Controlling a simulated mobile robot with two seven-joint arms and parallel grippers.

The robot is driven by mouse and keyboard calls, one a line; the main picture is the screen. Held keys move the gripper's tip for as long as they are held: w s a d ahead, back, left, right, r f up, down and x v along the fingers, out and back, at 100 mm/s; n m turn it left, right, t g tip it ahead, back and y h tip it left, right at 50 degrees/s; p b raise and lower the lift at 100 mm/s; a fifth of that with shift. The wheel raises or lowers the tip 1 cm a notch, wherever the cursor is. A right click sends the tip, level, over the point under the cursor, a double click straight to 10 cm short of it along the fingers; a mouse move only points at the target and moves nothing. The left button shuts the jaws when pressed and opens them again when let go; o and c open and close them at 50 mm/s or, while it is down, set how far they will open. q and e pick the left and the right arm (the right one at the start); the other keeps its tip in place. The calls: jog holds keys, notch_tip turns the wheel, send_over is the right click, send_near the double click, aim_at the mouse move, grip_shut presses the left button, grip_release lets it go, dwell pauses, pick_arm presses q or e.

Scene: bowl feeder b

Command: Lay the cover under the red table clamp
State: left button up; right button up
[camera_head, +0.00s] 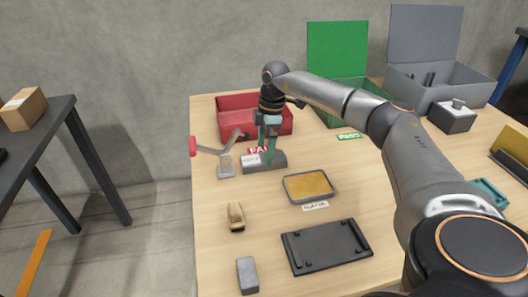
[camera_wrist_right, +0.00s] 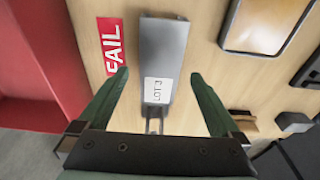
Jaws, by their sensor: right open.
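The grey cover (camera_head: 277,161), a flat oblong piece with a white lot label, lies on the wooden table in front of the red bin. In the right wrist view the cover (camera_wrist_right: 163,45) runs lengthwise between my fingers. The table clamp (camera_head: 226,165) has a red handle (camera_head: 193,147) at its left and stands beside the cover's labelled end. Whether its metal foot (camera_wrist_right: 154,124) touches the cover is unclear. My right gripper (camera_head: 268,140) is open over the cover, with its fingertips on either side (camera_wrist_right: 158,75). My left gripper is not in view.
A red bin (camera_head: 230,123) stands behind, with green (camera_head: 342,107) and grey (camera_head: 405,92) bins to its right. A yellow-filled tray (camera_head: 308,186), a black plate (camera_head: 325,247), a tan brush-like piece (camera_head: 236,217) and a grey block (camera_head: 247,276) lie nearer. Bare table lies between them.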

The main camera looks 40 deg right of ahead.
pick_arm(q)
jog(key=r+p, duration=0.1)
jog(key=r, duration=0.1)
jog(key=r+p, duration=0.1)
jog(key=p, duration=0.1)
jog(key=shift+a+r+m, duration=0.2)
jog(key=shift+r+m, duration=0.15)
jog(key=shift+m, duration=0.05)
pick_arm(e)
notch_tip(320, 180, up, 10)
jog(key=d, duration=0.1)
jog(key=shift+s+f, duration=0.25)
dwell(0.3)
